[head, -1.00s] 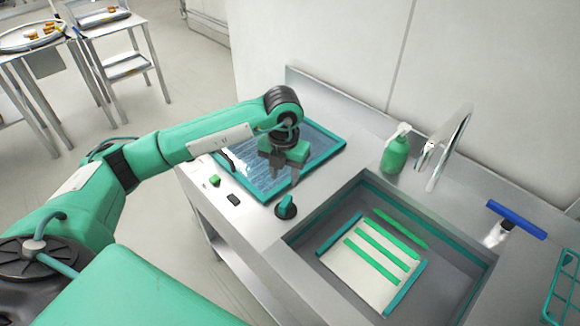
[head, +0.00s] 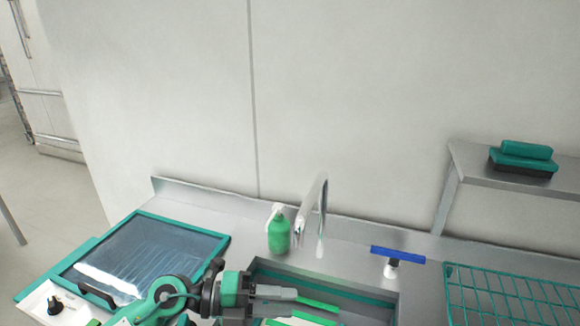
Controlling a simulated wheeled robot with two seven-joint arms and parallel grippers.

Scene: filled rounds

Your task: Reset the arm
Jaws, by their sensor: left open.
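My left arm (head: 160,300) comes in low at the bottom left of the head view, green with dark joints. Its gripper (head: 280,293) points right, over the left part of the sink (head: 380,297). The gripper is open, and I see nothing held in it. Green strips (head: 318,304) of the piece in the sink show just beyond and below the fingers. The frame's bottom edge cuts off much of the arm and sink. My right gripper is not in view.
A teal-framed glass-topped unit (head: 205,232) is on the left of the counter. A green soap bottle (head: 279,236) and a tap (head: 322,205) stand behind the sink. Right are a blue-handled tool (head: 398,254), a green wire rack (head: 510,295) and a shelf (head: 475,165) with a brush (head: 522,157).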

